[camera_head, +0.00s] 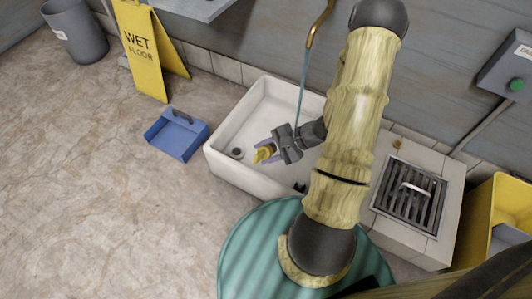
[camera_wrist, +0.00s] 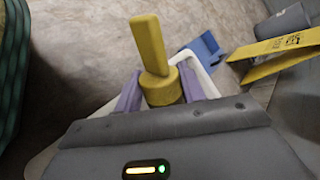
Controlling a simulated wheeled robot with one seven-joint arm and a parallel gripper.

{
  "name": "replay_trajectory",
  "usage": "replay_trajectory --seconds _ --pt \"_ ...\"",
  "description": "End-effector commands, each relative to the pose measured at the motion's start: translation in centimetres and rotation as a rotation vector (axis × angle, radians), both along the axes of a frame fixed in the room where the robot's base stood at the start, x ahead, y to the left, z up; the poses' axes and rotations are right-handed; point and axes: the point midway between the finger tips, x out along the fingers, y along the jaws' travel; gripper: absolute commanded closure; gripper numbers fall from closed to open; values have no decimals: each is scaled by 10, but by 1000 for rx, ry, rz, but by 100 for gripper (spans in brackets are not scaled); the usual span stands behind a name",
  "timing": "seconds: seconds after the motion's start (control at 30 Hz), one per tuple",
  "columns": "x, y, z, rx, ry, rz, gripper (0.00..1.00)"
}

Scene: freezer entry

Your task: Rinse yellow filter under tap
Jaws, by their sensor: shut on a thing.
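The yellow filter (camera_wrist: 158,88) is a short cylinder with a flat bar-like handle sticking out. My gripper (camera_wrist: 160,92) is shut on it, with a purple finger on each side of the cylinder. In the head view the yellow filter (camera_head: 264,153) and my gripper (camera_head: 268,150) are over the white sink (camera_head: 222,158), to the right of its drain. The brass tap (camera_head: 317,25) is at the top, and a thin blue stream of water (camera_head: 303,85) runs down from it. The stream passes close to my wrist; I cannot tell whether it touches the filter.
A blue dustpan (camera_head: 177,137) lies on the floor left of the sink. A yellow wet-floor sign (camera_head: 144,55) and a grey bin (camera_head: 76,32) stand farther back. A metal grate (camera_head: 410,200) and a yellow container (camera_head: 508,205) are at right. The floor at left is clear.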

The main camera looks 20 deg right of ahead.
Motion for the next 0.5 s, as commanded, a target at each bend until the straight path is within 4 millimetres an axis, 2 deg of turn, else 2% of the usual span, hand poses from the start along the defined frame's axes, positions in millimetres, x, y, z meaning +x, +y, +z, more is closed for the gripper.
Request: replay_trajectory --seconds 0.27,0.5 --pt "2 -2 -1 1 0 1 83" --pt "11 -13 -8 -1 -1 0 83"
